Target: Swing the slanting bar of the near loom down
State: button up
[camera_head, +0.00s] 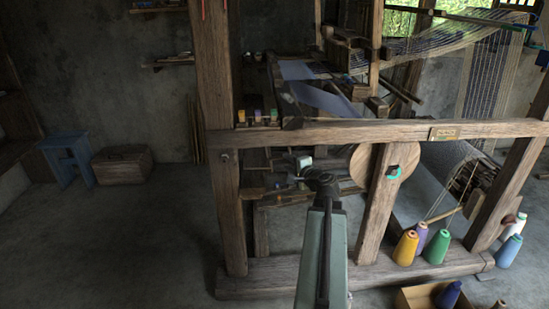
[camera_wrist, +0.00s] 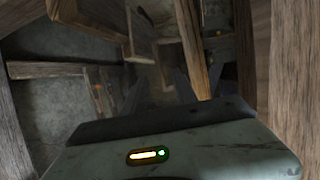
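The near loom is a heavy wooden frame with a long crossbeam (camera_head: 390,132). The clearest slanting bar (camera_head: 512,178) leans at its right side, from upper right to lower left; I cannot tell whether it is the one that swings. My gripper (camera_head: 322,178) is in front of the loom below the crossbeam, left of a wooden disc and well apart from that bar. In the wrist view my gripper's dark fingers (camera_wrist: 162,88) look apart with nothing seen between them. A slanting timber (camera_wrist: 192,45) shows just beyond them; I cannot tell which part it is.
A thick post (camera_head: 212,70) stands left of my arm, and a short post (camera_head: 378,205) stands to its right. Several thread cones (camera_head: 437,246) and an open box (camera_head: 415,298) are at lower right. The floor at left is clear before a blue stool (camera_head: 70,157).

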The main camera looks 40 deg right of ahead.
aim_at(280, 158)
jog(key=x, duration=0.3)
jog(key=b+x, duration=0.1)
jog(key=x, duration=0.3)
jog(key=shift+w+a, duration=0.1)
jog(key=shift+w, duration=0.25)
jog(key=shift+s, duration=0.1)
grip_shut()
jog(key=shift+f+b, duration=0.1)
jog(key=shift+b, duration=0.2)
dwell(0.5)
